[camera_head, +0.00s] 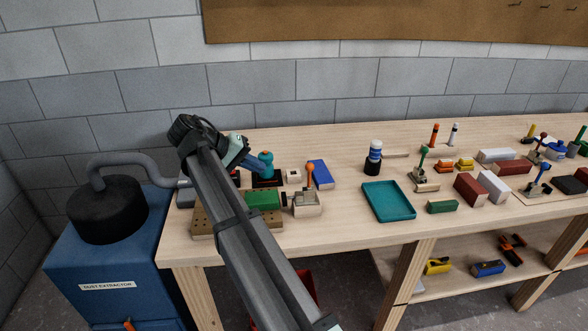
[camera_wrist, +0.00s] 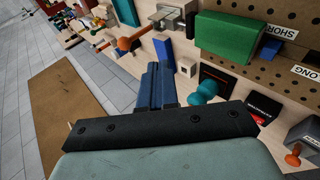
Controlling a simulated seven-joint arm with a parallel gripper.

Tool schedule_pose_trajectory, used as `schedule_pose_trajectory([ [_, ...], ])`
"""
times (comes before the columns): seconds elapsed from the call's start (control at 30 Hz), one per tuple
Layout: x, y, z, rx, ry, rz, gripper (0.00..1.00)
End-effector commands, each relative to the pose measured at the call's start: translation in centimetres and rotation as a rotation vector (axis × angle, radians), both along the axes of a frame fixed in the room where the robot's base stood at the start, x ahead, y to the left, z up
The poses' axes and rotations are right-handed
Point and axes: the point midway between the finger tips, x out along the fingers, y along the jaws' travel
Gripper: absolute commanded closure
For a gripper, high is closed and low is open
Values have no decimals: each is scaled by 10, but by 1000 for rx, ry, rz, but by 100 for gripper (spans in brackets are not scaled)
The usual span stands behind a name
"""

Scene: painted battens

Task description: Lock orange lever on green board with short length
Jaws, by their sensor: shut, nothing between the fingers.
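The green board (camera_head: 263,200) lies on a drilled wooden base at the left end of the bench; it also shows in the wrist view (camera_wrist: 228,38). Beside its right end stands a metal clamp (camera_head: 306,204) with an orange lever (camera_head: 309,174), which stands up in the head view. In the wrist view the orange lever (camera_wrist: 127,43) sticks out from the clamp (camera_wrist: 170,17). A label SHORT (camera_wrist: 284,32) is beside the green board, near a small blue piece (camera_wrist: 270,49). My gripper (camera_wrist: 157,85) is shut and empty, above the bench behind the board, apart from the lever.
A teal knob (camera_head: 265,158) on a dark base, a cream block (camera_head: 294,176) and a blue block (camera_head: 320,174) stand behind the board and clamp. A teal tray (camera_head: 388,201) lies to the right. More clamps and painted blocks fill the bench's right side. My arm crosses in front of the base.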

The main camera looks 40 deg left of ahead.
Motion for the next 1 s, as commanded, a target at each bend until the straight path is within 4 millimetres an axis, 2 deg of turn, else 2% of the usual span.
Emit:
schedule_pose_trajectory([
  [0.27,-2,-7,4,-308,56,238,100],
  [1.0,-17,9,-4,-1171,436,727,100],
])
